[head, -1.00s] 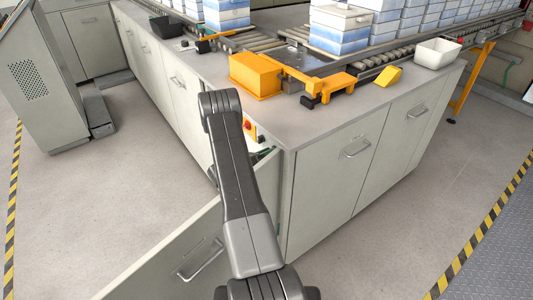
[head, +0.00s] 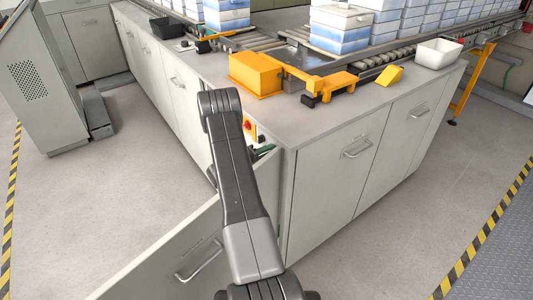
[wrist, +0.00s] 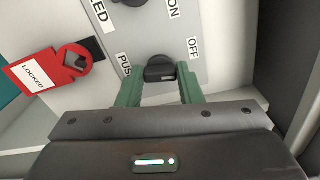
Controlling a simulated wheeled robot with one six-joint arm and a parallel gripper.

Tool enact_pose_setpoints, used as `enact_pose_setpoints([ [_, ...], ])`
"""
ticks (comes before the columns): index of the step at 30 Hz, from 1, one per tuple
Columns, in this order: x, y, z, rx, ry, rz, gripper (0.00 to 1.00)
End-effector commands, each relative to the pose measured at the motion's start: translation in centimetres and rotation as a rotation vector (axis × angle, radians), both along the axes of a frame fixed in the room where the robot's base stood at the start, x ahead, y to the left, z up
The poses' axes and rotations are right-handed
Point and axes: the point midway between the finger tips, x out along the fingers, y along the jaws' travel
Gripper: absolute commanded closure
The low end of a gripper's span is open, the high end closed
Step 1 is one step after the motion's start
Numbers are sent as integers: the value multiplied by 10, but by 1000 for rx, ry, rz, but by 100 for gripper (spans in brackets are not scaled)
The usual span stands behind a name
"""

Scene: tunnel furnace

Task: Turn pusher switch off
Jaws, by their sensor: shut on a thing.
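In the wrist view, the pusher switch is a black knob (wrist: 160,71) on a grey panel (wrist: 217,68). I cannot tell which label the knob points to. In the head view, my arm hides most of the gripper and the switch, at the open cabinet door (head: 180,250).
A red lockout with a "LOCKED" tag (wrist: 36,73) is left of the knob. Another black knob (wrist: 131,2) is above. A yellow pusher machine (head: 256,76) stands on the counter. Floor left of the door is clear.

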Motion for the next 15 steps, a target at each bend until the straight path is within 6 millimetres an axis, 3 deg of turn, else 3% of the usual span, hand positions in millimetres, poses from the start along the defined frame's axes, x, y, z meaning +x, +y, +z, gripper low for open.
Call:
enact_pose_setpoints([
  [15,0,1,-1,-116,161,2,90],
])
